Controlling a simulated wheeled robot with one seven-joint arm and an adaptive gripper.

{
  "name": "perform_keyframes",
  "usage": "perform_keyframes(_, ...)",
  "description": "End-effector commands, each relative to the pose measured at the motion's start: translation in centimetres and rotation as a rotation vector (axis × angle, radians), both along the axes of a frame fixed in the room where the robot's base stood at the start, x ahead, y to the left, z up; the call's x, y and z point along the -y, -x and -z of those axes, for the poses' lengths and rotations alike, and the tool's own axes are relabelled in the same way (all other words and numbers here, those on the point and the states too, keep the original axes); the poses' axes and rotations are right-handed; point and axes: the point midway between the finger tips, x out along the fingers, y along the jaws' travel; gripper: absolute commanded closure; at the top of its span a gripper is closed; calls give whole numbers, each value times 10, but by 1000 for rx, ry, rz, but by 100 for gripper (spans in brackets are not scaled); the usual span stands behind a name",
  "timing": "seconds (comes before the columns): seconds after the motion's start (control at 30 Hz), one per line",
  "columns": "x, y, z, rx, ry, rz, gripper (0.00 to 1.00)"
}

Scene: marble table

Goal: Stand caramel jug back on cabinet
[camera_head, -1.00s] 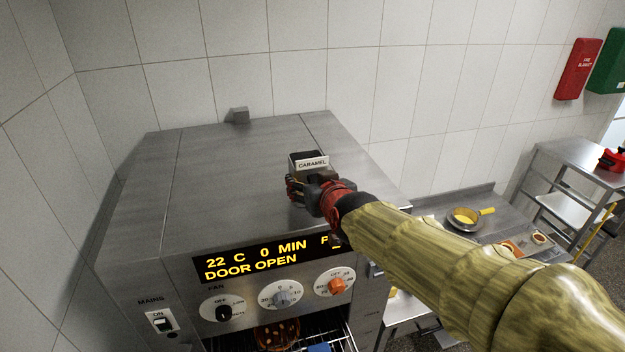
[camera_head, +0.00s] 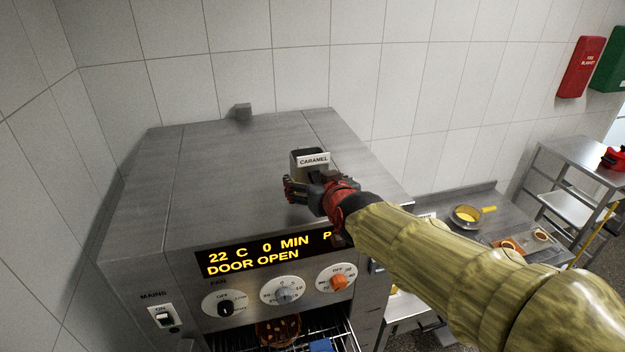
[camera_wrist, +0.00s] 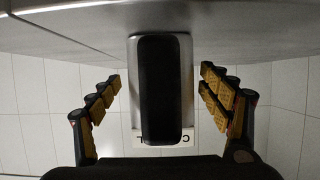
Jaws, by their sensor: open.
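The caramel jug (camera_head: 309,171) is a small grey metal vessel with a dark open top and a white "CARAMEL" label. It appears upright on the steel cabinet top (camera_head: 225,175), near the right side. My gripper (camera_head: 300,190) is open just in front of the jug and hides its lower part. In the wrist view the jug (camera_wrist: 188,90) lies between the two spread fingers (camera_wrist: 160,82), with a clear gap on each side.
The oven front below the cabinet top has a lit display (camera_head: 265,258) reading "DOOR OPEN" and several knobs. A small grey block (camera_head: 243,112) sits at the back edge. A lower counter on the right holds a pan (camera_head: 466,216). The cabinet top left of the jug is clear.

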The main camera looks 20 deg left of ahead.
Motion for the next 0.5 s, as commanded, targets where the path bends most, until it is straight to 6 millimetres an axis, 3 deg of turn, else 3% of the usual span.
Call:
perform_keyframes(0.23, 15, 31, -26, 3, -3, 0, 22)
perform_keyframes(0.5, 28, 53, -35, 3, -2, 0, 22)
